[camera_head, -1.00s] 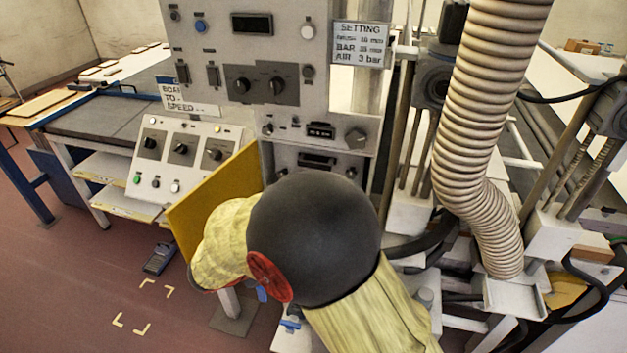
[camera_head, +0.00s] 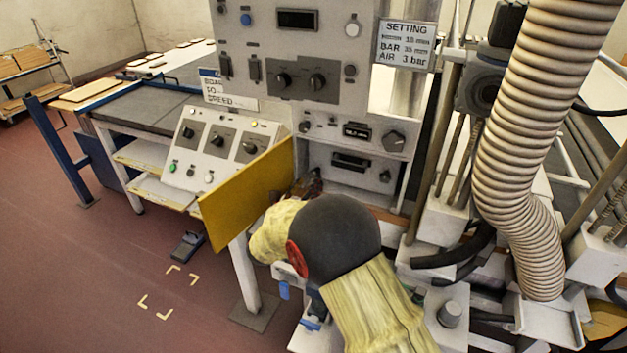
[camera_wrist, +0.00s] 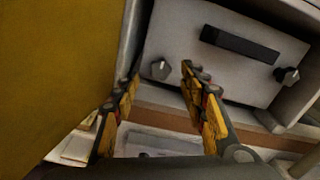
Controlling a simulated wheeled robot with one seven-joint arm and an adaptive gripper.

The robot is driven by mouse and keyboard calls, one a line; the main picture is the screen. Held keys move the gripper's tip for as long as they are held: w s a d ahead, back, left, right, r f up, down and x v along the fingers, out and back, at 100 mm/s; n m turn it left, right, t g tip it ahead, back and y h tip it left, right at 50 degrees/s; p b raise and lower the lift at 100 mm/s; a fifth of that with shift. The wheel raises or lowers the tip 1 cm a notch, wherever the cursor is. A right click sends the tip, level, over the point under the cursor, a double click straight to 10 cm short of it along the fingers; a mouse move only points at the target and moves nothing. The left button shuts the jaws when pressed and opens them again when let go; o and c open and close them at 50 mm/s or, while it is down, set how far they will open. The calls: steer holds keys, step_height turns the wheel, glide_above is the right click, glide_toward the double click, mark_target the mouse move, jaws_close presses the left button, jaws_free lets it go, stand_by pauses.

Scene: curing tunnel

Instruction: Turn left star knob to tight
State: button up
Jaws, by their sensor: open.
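The left star knob (camera_wrist: 160,68) is a small grey knob with a pale mark, low on the left of a white front panel (camera_wrist: 215,80) in the wrist view. My gripper (camera_wrist: 158,84) is open, its yellow-padded fingers either side of the knob's line of sight. A gap to the knob seems to remain; I cannot tell its depth. The right star knob (camera_wrist: 287,75) sits at the panel's right, and it also shows in the head view (camera_head: 385,176). In the head view my gripper (camera_head: 309,183) is partly hidden by my arm, and the left knob cannot be made out.
A yellow door panel (camera_head: 245,195) stands open just left of my gripper, and fills the left of the wrist view. A dark slot or handle (camera_wrist: 240,52) lies between the knobs. A ribbed hose (camera_head: 535,130) hangs at the right.

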mark_target(314, 175)
steer(key=shift+b+x, duration=0.4)
steer(key=shift+x, duration=1.55)
steer(key=shift+c, duration=0.3)
jaws_close()
steer(key=shift+m+b, duration=0.3)
steer(key=m+b, duration=0.3)
steer(key=m, duration=0.1)
steer(key=shift+f+m+b, duration=0.15)
steer(key=shift+m+b, duration=0.15)
steer(key=shift+b, duration=0.05)
steer(key=shift+s+d+m+b, duration=0.1)
steer(key=shift+m+b, duration=0.6)
steer(key=shift+m, duration=2.45)
steer(key=shift+d+m+b, duration=0.1)
steer(key=shift+m+b, duration=0.55)
steer(key=shift+m, duration=2.5)
